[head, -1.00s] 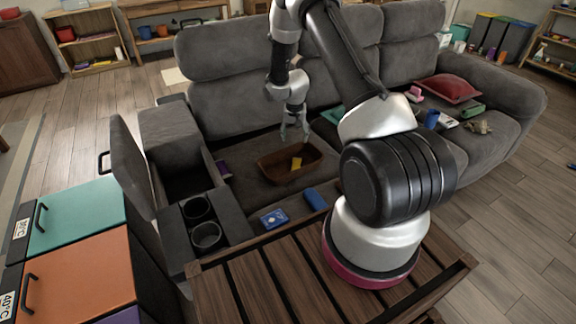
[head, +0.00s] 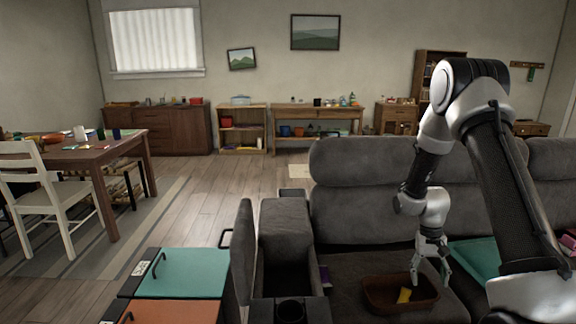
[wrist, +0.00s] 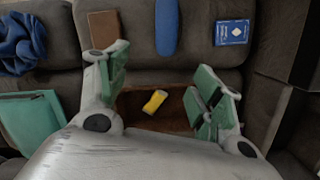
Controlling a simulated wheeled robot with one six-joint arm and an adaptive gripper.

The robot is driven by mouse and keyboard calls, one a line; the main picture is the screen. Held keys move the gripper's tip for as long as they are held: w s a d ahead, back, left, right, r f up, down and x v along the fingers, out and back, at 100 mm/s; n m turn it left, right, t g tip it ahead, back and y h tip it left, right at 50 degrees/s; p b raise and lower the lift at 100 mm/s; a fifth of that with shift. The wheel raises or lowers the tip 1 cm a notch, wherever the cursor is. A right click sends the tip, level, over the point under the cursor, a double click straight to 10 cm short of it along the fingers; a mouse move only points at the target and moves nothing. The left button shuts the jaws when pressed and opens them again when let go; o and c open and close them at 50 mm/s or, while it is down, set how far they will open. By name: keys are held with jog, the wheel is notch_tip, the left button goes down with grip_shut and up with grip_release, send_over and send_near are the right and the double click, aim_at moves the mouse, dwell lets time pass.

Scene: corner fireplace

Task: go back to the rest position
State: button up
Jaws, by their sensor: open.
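My gripper (head: 431,267) is open and empty in the head view, above the right part of a brown basket (head: 372,306) on the grey sofa seat. A small yellow object (head: 404,295) lies in the basket. In the wrist view my gripper's fingers (wrist: 168,95) are spread apart, with the yellow object (wrist: 155,101) between them but lower down and not touched. The basket's dark inside (wrist: 178,121) shows below, partly hidden by the wrist.
The sofa's backrest (head: 365,180) rises behind the gripper. A teal item (head: 476,258) lies on the right seat. In the wrist view, a blue object (wrist: 167,28), a blue card box (wrist: 232,32) and a brown item (wrist: 104,28) lie near the basket. Open floor (head: 215,200) is at left.

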jog(key=s+a+r+n+t, duration=0.1)
jog(key=s+a+r+t, duration=0.1)
jog(key=s+r, duration=0.6)
jog(key=s+a+r+n+t, duration=0.1)
jog(key=s+r, duration=0.7)
jog(key=r, duration=0.8)
jog(key=s+a+r+n+t, duration=0.1)
jog(key=s+a+r+t, duration=0.2)
jog(key=s+r, duration=0.6)
notch_tip(320, 180, up, 3)
jog(key=shift+a+r+t+y, duration=0.2)
jog(key=shift+a+t+y, duration=0.2)
jog(key=shift+a, duration=0.35)
